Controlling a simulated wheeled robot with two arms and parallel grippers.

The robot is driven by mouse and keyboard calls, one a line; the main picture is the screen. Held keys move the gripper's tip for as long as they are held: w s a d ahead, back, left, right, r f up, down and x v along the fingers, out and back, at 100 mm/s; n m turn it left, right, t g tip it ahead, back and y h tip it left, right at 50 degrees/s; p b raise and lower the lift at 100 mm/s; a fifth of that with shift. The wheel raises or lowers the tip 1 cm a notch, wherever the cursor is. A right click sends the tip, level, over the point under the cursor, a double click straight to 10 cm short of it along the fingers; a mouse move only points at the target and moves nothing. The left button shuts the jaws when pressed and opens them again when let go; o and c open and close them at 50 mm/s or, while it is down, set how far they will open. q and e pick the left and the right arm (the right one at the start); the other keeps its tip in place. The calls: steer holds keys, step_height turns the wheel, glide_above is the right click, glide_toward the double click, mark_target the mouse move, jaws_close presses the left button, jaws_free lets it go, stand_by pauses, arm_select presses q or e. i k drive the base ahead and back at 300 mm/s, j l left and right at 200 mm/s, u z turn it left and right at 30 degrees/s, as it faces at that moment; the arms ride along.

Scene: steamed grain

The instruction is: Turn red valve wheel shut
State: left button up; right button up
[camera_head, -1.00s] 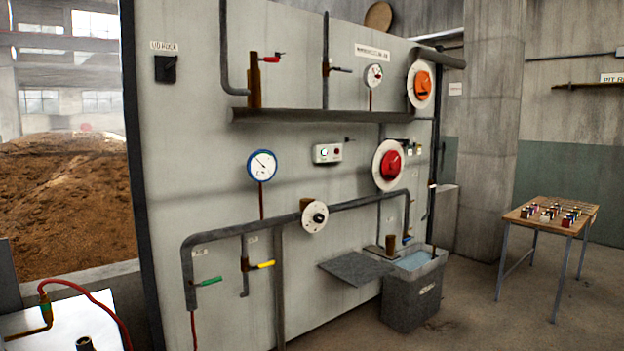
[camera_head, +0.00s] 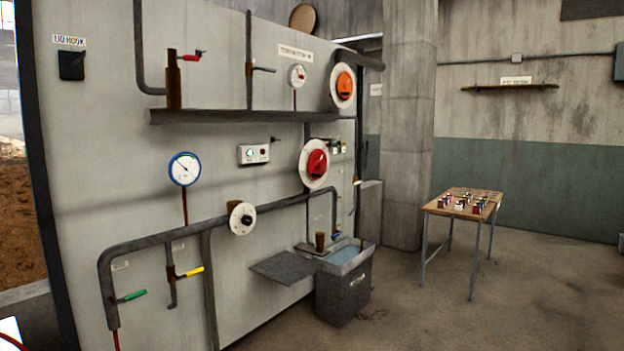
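A red round piece (camera_head: 317,163) sits on a white disc on the grey panel (camera_head: 110,190), right of the middle of the head view. It looks like the red valve wheel, though its fine shape is too small to tell. How far it is turned cannot be made out. Neither of my grippers is in view, and nothing touches the red piece.
An orange round piece (camera_head: 344,86) on a white disc is above it. A blue-rimmed gauge (camera_head: 184,169) and a white round fitting (camera_head: 242,218) are to the left. A grey water tank (camera_head: 343,296) stands below. A small table (camera_head: 436,208) is at right, with open floor between.

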mark_target(317, 161)
steer(key=i+z, duration=0.25)
steer(key=i, duration=1.7)
steer(key=i+l+u, duration=0.1)
steer(key=i, duration=0.75)
steer(key=i+l, duration=0.1)
steer(key=i, duration=0.8)
